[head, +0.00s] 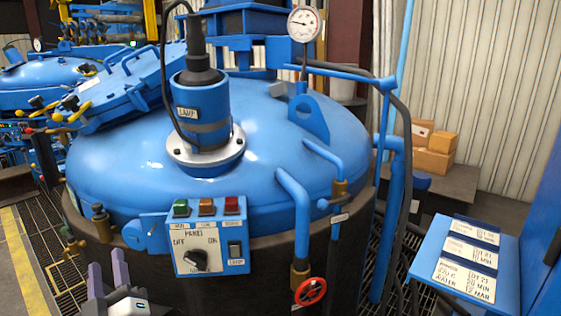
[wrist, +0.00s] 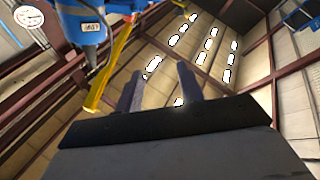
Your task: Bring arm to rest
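My gripper (head: 107,266) is low at the left of the head view, in front of the dark lower wall of the furnace. Its two purple-grey fingers point up and stand apart with nothing between them. In the wrist view the gripper (wrist: 159,82) also shows two separated fingers, against the wall and roof beams. The blue domed furnace lid (head: 265,130) fills the middle of the head view. The control panel (head: 207,245), with a black knob and a rocker switch, is on the furnace front, to the right of my gripper. No contact with it shows.
A lamp housing (head: 200,105) stands on the lid, and a pressure gauge (head: 304,24) rises behind it. Blue pipes and a red valve wheel (head: 310,291) stick out at the right. A blue sign board (head: 430,235) with cards is at far right. Grating floor lies left.

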